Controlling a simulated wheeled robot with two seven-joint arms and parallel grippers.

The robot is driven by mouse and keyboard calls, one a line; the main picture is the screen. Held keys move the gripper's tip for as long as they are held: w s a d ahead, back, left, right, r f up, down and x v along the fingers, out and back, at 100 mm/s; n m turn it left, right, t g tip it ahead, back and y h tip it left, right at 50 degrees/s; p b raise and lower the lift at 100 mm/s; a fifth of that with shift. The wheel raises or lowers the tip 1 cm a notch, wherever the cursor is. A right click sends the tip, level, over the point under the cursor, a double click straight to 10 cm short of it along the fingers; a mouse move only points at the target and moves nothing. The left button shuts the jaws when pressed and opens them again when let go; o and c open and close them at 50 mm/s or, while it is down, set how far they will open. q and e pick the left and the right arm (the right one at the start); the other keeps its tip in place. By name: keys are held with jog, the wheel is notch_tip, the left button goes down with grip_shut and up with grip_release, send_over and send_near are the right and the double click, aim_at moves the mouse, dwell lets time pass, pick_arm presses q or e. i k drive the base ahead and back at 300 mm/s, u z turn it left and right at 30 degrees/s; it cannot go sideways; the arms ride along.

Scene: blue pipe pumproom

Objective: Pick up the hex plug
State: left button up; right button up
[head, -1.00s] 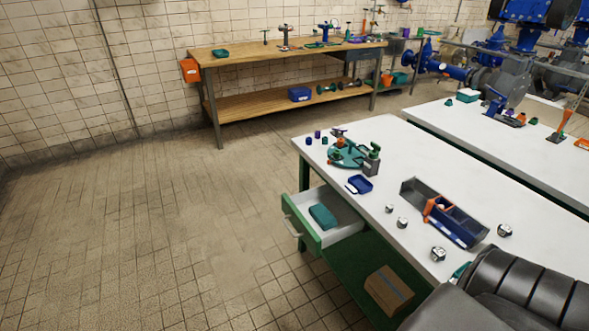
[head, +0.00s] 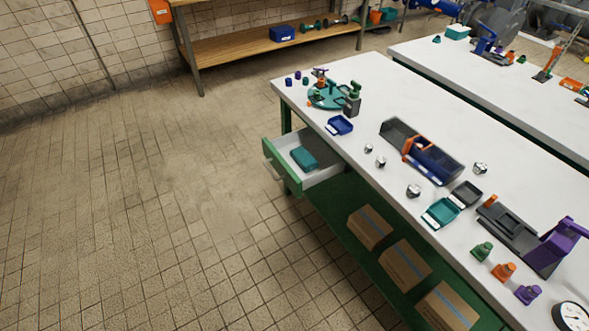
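Several small silvery metal pieces lie on the white workbench (head: 345,99). One piece (head: 413,191) is near the front edge, and two smaller ones, a piece (head: 381,161) and another (head: 368,148), lie to its upper left. A further silvery piece (head: 480,168) lies right of the grey and blue tray (head: 437,165). They are too small for me to tell which is the hex plug. Neither of my grippers shows in the head view.
An open drawer (head: 281,178) with a teal box (head: 304,159) juts out from the bench front. Green, orange and purple fittings (head: 504,271), a purple-handled device (head: 556,245) and a gauge (head: 573,318) stand at the right. Cardboard boxes (head: 405,266) lie below. The floor at left is clear.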

aim_at(414, 190)
jog(key=z, duration=0.8)
jog(key=k, duration=0.45)
jog(key=z, duration=0.3)
jog(key=i, duration=0.5)
jog(key=u, duration=0.05)
